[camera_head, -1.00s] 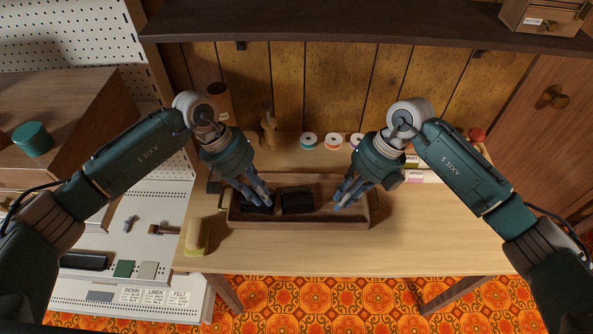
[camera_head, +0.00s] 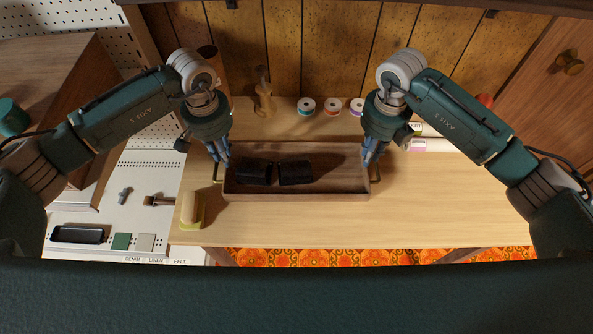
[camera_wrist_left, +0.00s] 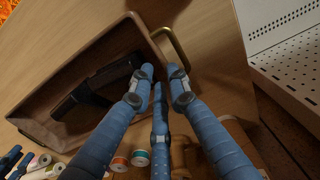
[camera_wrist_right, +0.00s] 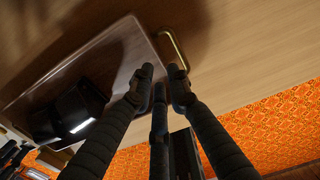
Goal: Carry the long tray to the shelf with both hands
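The long brown wooden tray (camera_head: 335,186) rests on the table, with a brass handle at each end. Two dark blocks (camera_head: 254,172) (camera_head: 296,172) lie inside it. My left gripper (camera_head: 221,160) is above the tray's left end, by the left handle (camera_head: 216,173). In the left wrist view its fingers are apart and empty, with the handle (camera_wrist_left: 172,46) just beyond the tips. My right gripper (camera_head: 371,158) is above the right end, by the right handle (camera_head: 377,173). In the right wrist view its fingers are apart, with the handle (camera_wrist_right: 172,48) just beyond the tips.
Thread spools (camera_head: 332,107) and a wooden figure (camera_head: 263,95) stand behind the tray. A yellowish block (camera_head: 191,210) sits at the table's left edge. A dark shelf runs along the top. The table (camera_head: 400,220) is clear in front of the tray.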

